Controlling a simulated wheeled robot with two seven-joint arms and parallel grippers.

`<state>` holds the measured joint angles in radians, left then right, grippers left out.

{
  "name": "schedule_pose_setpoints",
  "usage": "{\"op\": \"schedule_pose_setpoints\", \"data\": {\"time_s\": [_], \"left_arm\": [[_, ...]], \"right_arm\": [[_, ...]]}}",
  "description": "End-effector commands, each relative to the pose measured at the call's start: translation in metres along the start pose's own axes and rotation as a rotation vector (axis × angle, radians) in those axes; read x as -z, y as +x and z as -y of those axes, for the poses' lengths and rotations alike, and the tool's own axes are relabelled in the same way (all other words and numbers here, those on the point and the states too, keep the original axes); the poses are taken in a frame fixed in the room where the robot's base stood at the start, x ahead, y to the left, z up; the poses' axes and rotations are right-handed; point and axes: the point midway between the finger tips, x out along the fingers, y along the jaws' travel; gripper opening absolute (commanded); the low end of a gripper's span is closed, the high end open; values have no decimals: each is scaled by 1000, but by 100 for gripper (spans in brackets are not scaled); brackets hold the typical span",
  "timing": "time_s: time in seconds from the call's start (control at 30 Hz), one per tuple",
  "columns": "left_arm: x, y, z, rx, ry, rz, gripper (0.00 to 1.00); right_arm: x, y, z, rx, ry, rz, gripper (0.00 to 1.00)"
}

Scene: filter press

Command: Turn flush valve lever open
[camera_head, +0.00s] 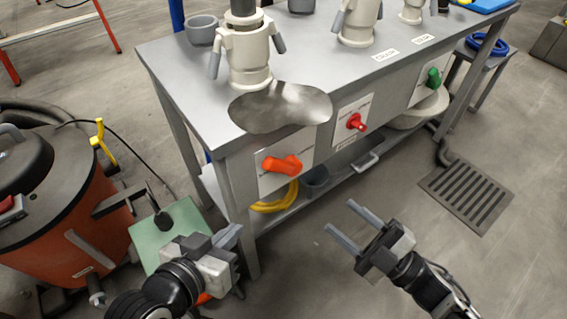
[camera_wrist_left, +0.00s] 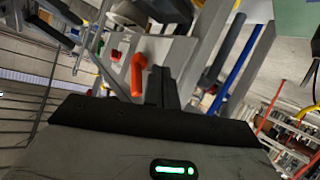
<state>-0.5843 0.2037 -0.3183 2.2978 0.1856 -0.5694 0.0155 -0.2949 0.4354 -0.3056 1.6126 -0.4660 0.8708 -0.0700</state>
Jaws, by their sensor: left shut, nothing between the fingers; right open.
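An orange lever (camera_head: 282,165) sits on a white plate on the front of the steel bench. A red valve handle (camera_head: 356,122) and a green one (camera_head: 433,77) are on plates further right. The labels are too small to tell which is the flush valve. My left gripper (camera_head: 230,237) is shut and empty, low and to the left of the orange lever, apart from it. In the left wrist view the orange lever (camera_wrist_left: 138,76) is just left of my shut fingers (camera_wrist_left: 162,88). My right gripper (camera_head: 340,215) is open and empty over the floor, in front of the bench.
The steel bench (camera_head: 190,85) carries pale pump-like bodies (camera_head: 248,55) and a grey cup (camera_head: 202,30). An orange drum (camera_head: 75,230) stands at the left, beside a green panel (camera_head: 160,240). A floor grate (camera_head: 466,190) lies at the right. The floor in front is clear.

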Motion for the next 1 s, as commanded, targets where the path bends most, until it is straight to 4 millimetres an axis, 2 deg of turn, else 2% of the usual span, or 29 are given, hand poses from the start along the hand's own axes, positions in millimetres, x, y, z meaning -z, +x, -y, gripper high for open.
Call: {"op": "schedule_pose_setpoints", "data": {"time_s": [0.17,0.6,0.8,1.0], "left_arm": [[2,-1,-1,-2,1,-7,0],[6,-2,-3,-12,3,-44,0],[7,-1,-4,-15,3,-54,0],[9,-2,-5,-17,3,-63,0]], "right_arm": [[2,28,-2,-5,-1,-6,45],[1,122,-2,-5,1,-2,45],[1,147,-2,-4,3,-1,45],[1,155,-2,-3,2,1,45]]}}
